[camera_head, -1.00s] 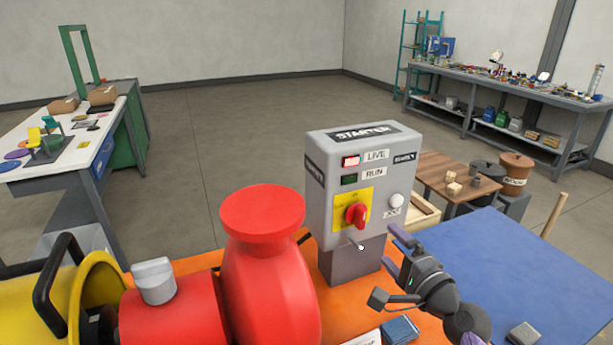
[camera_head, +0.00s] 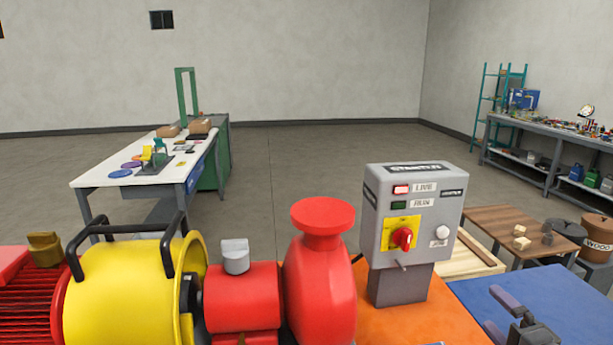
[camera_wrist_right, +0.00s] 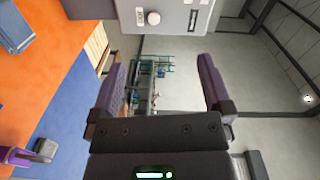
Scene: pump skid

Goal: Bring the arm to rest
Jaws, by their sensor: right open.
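My right gripper (camera_head: 500,313) is at the lower right of the head view, partly cut off by the bottom edge. It is over the blue mat, right of the starter box. In the right wrist view its two purple-padded fingers (camera_wrist_right: 162,80) stand wide apart with nothing between them. The grey starter box (camera_head: 413,215) stands upright on the orange base; its LIVE lamp looks lit red and its RUN lamp dark green. The red switch knob (camera_head: 402,238) sits on a yellow plate. The box also shows at the top of the wrist view (camera_wrist_right: 180,22), apart from the fingers. My left gripper is not seen.
The red pump casing (camera_head: 320,290) and yellow guard (camera_head: 115,300) fill the lower left. The blue mat (camera_head: 560,310) lies at lower right, with a wooden table (camera_head: 495,219) behind it. A white-topped bench (camera_head: 100,177) stands farther back left. Open floor lies between.

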